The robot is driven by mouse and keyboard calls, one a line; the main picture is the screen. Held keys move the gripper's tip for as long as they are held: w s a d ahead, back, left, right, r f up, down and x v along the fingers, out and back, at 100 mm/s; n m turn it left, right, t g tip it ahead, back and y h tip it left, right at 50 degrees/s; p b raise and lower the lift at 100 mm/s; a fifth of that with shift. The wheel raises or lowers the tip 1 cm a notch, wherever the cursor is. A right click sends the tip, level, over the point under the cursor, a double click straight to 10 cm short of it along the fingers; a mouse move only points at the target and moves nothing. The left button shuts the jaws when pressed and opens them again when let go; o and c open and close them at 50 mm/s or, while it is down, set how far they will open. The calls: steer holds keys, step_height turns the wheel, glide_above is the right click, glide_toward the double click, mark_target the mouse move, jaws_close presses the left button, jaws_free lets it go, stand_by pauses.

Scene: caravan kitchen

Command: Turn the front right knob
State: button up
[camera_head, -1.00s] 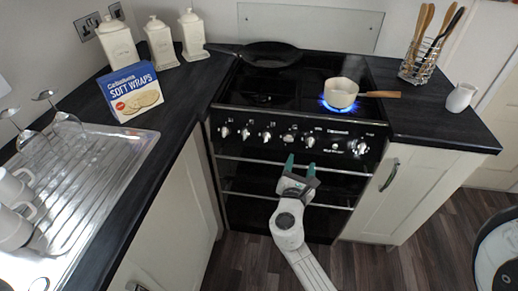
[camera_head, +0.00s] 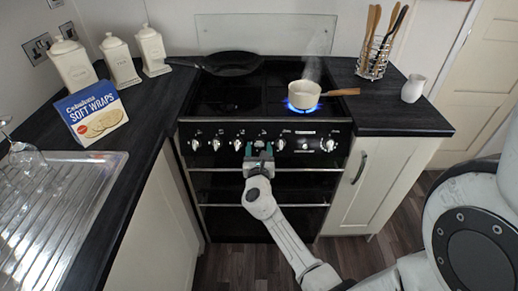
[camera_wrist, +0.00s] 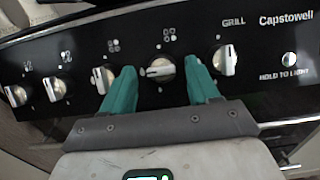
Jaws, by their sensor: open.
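A row of silver knobs runs along the black cooker front. One knob (camera_wrist: 160,69) sits between the teal fingers of my gripper (camera_wrist: 162,88) in the wrist view; its pointer lies nearly sideways, while its neighbours stand more upright. My gripper is open, a finger on either side of this knob; contact cannot be told. In the head view my gripper (camera_head: 260,152) is at the middle of the panel and largely hides that knob. Another knob (camera_wrist: 225,60) is just to its right, beside the grill label. A blue flame (camera_head: 302,106) burns under a cream pan (camera_head: 304,93) on the right side of the hob.
The pan's wooden handle (camera_head: 342,92) points right. A black frying pan (camera_head: 232,63) is at the back left. A worktop with a utensil rack (camera_head: 373,62) and white jug (camera_head: 413,88) lies right. An oven rail (camera_head: 300,171) runs below the knobs.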

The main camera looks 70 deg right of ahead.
steer(key=shift+d, duration=0.25)
steer(key=c, duration=1)
steer(key=shift+c, duration=0.2)
